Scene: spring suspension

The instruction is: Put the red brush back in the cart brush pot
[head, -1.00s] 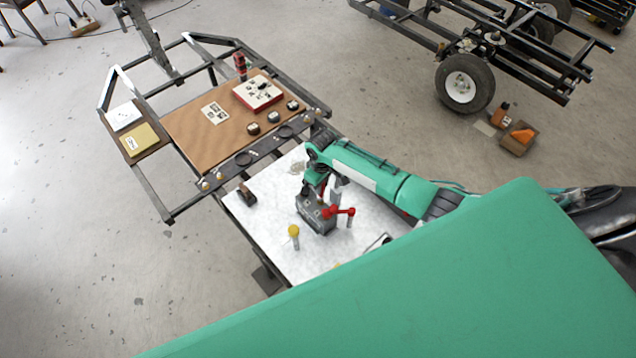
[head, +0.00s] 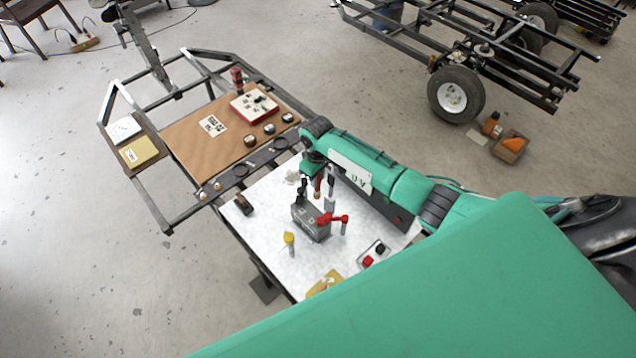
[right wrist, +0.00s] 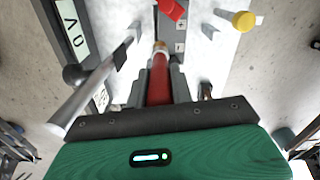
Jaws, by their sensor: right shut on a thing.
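My right gripper (head: 319,183) is shut on the red brush (right wrist: 159,80). In the right wrist view, the red handle runs between the dark fingers and ends in a pale orange-brown tip. In the head view, only a small reddish part shows below the gripper. The gripper hangs over the white cart top (head: 275,240), just behind a dark grey box (head: 311,223) with small plates on top. The box also shows ahead of the brush in the right wrist view (right wrist: 180,28). I cannot clearly tell which thing is the brush pot. My left gripper is not in view.
A red-handled part (head: 331,219) is by the box. A small panel with red and black knobs (head: 374,255) lies to the right. Beyond is a brown board (head: 195,150) with a red-edged box (head: 253,105).

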